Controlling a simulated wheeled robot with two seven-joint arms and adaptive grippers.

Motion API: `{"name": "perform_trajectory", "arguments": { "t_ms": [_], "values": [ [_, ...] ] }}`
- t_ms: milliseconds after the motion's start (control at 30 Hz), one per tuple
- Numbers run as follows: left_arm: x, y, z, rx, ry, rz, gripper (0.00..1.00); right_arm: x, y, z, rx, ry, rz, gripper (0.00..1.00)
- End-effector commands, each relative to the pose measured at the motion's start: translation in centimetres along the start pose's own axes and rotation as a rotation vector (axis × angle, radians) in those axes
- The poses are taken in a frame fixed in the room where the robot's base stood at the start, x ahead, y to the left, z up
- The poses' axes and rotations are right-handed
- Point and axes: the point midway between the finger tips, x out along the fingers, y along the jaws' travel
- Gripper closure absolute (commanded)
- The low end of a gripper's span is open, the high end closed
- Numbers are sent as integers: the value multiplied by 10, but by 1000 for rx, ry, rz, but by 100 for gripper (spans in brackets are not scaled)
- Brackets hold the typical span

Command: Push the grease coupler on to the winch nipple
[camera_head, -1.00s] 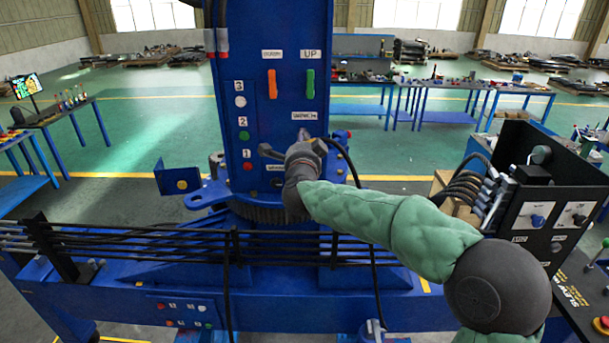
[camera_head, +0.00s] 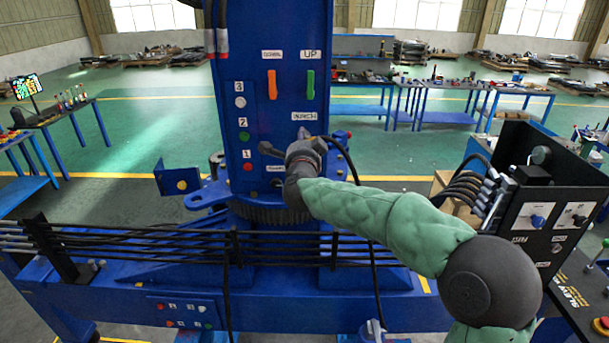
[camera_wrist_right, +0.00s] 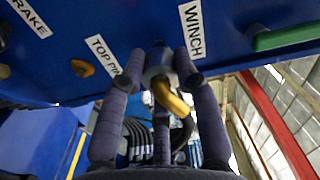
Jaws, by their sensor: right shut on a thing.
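My right gripper (camera_head: 303,138) is up against the blue crane column, just below the WINCH label (camera_head: 304,116). In the right wrist view the fingers (camera_wrist_right: 166,60) are shut around the grease coupler (camera_wrist_right: 157,72), a grey cylinder with a yellow elbow and a black hose. The coupler points at the blue panel between the TOP PIN label (camera_wrist_right: 103,57) and the WINCH label. The winch nipple is hidden behind the coupler and fingers, so I cannot tell whether they touch. In the head view the gripper hides the coupler. My left gripper is out of view.
The black hose (camera_head: 352,170) hangs right of the gripper. An orange handle (camera_head: 272,84) and a green handle (camera_head: 310,84) are on the column above. Black pipes (camera_head: 150,240) run across the blue base below. A black control box (camera_head: 535,195) stands at the right.

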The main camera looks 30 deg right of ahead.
Motion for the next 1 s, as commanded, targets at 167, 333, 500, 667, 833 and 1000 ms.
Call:
{"name": "perform_trajectory", "arguments": {
  "t_ms": [167, 333, 500, 667, 833, 1000],
  "values": [
    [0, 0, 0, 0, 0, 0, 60, 4, 0, 0, 0, 1, -1, 100],
    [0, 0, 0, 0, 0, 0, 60, 7, 0, 0, 0, 1, -1, 100],
    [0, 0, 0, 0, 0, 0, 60, 8, -1, 0, 0, 1, -1, 48],
    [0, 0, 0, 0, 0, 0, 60, 8, 0, 0, 0, 1, -1, 41],
    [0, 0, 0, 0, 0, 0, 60, 8, 1, 0, -1, -1, 1, 41],
    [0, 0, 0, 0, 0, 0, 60, 8, 0, 0, 0, 0, 0, 41]
  ]
}}
